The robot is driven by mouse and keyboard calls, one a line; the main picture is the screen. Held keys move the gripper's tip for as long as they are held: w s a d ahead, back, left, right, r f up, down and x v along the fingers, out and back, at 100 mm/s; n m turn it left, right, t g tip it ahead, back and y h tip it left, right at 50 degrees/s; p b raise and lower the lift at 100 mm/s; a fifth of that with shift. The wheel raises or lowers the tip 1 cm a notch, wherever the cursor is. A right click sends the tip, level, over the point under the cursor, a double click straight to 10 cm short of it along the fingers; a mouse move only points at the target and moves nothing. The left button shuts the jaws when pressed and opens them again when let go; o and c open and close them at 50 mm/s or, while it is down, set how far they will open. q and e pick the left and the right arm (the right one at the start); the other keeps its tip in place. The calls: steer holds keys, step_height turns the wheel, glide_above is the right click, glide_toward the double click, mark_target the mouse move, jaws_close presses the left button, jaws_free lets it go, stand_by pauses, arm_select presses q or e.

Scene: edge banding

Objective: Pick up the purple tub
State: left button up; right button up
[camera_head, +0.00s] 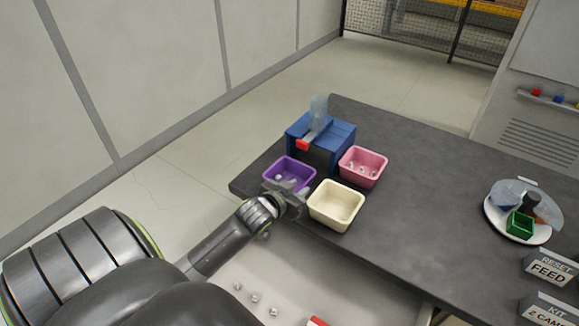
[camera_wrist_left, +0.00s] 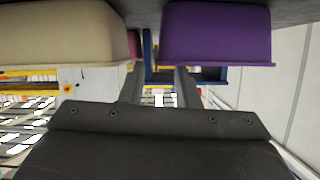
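The purple tub (camera_head: 298,174) stands upright on the dark table's near left corner, with a small silvery piece visible inside. My left gripper (camera_head: 288,188) is at its near side and hides part of its rim. In the left wrist view, which looks upside down, the purple tub (camera_wrist_left: 215,35) is at the upper right. The two fingers of my left gripper (camera_wrist_left: 161,86) are apart there with nothing between them, near the tub's rim level. I cannot tell whether a finger touches the tub. My right gripper is not in view.
A cream tub (camera_head: 337,204) stands close to the gripper, and a pink tub (camera_head: 363,167) with small pieces is behind it. A blue box-like device (camera_head: 321,134) is behind the purple tub. A white plate (camera_head: 519,232) is at right. The table (camera_head: 427,180) between is clear.

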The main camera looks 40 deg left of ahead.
mark_target(305, 183)
arm_select(q)
steer(key=x, duration=0.4)
steer(key=shift+w+f, duration=0.1)
steer(key=shift+w, duration=0.15)
steer(key=shift+c, duration=0.4)
jaws_close()
